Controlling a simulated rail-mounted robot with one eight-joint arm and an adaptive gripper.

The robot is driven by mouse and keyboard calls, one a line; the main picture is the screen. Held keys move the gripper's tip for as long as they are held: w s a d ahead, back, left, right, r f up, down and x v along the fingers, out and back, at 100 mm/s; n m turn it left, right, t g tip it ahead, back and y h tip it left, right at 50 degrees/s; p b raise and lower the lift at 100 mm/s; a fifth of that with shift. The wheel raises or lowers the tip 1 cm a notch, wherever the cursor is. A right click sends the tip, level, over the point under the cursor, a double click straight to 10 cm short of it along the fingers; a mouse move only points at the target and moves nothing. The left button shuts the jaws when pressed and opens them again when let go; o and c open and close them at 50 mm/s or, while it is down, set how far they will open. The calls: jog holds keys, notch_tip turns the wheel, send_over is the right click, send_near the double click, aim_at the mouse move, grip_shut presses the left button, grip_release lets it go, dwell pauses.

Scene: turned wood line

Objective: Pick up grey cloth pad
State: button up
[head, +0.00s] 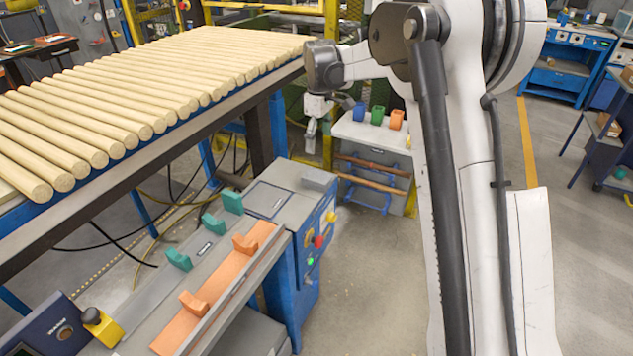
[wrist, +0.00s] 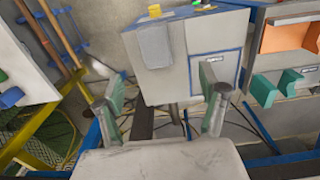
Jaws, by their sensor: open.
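The grey cloth pad (head: 318,180) lies flat on the far right corner of the grey cabinet top in the head view. In the wrist view the pad (wrist: 155,47) shows near the upper middle, at the cabinet's edge. My gripper (head: 317,128) hangs beyond the cabinet and above its level in the head view, apart from the pad. In the wrist view my gripper (wrist: 161,88) has its two green-lined fingers spread wide with nothing between them. The pad appears ahead of the fingertips.
The cabinet (head: 288,199) has coloured buttons on its side. Green and orange cradles (head: 258,243) stand beside it. A rack of wooden rods (head: 150,90) is at left. A white stand (head: 372,133) with blue, green and orange cups is behind.

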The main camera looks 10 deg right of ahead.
jog(key=w+f, duration=0.1)
jog(key=f, duration=0.1)
send_near(317, 176)
jog(key=f, duration=0.2)
jog(key=f+b, duration=0.1)
jog(key=f, duration=0.2)
jog(key=shift+s, duration=0.2)
jog(key=f, duration=0.5)
jog(key=shift+w+d, duration=0.1)
jog(key=shift+w, duration=0.25)
jog(key=c, duration=1.3)
jog(key=shift+c, duration=0.3)
